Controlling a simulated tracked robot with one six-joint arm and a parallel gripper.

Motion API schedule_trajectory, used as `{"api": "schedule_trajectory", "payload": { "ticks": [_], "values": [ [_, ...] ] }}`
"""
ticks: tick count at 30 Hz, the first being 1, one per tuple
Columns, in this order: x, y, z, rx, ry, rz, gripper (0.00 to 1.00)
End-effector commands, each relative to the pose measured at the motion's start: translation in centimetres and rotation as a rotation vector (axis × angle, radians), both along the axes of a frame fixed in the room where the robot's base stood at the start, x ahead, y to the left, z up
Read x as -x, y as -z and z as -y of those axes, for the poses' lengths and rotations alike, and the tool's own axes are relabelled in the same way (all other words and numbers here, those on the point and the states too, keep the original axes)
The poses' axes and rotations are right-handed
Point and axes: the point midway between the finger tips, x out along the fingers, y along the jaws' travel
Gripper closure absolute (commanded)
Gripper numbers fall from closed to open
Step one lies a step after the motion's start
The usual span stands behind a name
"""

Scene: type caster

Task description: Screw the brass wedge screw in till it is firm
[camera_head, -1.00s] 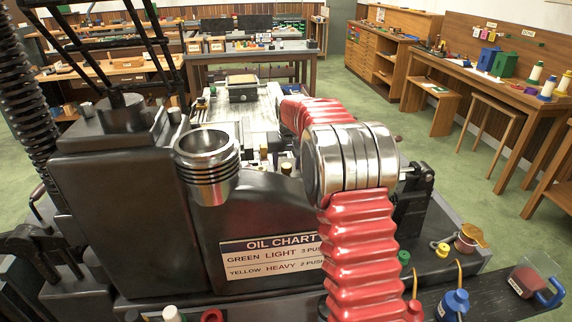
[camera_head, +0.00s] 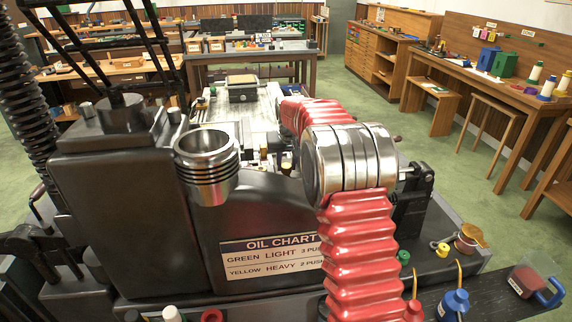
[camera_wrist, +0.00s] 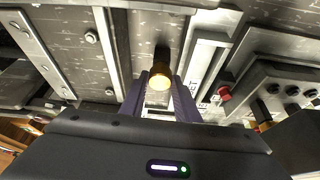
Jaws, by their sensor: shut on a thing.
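In the wrist view the brass wedge screw (camera_wrist: 160,78) shows as a small round brass end with a dark shank behind it. It stands out from a grey, worn metal face. My gripper (camera_wrist: 161,88) has its two dark purple fingers on either side of the brass end, shut on it. How far the screw is threaded in cannot be seen. In the head view my red-sleeved arm reaches over the machine and hides most of the gripper and screw area.
A dark caster body with a steel ringed cylinder (camera_head: 206,160) stands left of my arm. An oil chart plate (camera_head: 270,257) is on its front. Blue (camera_head: 453,304) and red oil cans stand at the lower right. The wrist view shows a red button (camera_wrist: 224,93) on the right.

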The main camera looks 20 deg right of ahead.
Motion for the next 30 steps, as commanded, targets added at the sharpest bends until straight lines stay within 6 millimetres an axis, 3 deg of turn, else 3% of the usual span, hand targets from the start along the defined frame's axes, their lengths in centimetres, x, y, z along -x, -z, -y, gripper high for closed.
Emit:
{"api": "schedule_trajectory", "payload": {
  "ticks": [14, 30],
  "values": [
    [-0.03, 0.03, -0.17, 0.0, 0.088, -0.001, 0.94],
    [-0.27, 0.04, -0.55, 0.001, 0.44, 0.0, 0.94]
  ]
}}
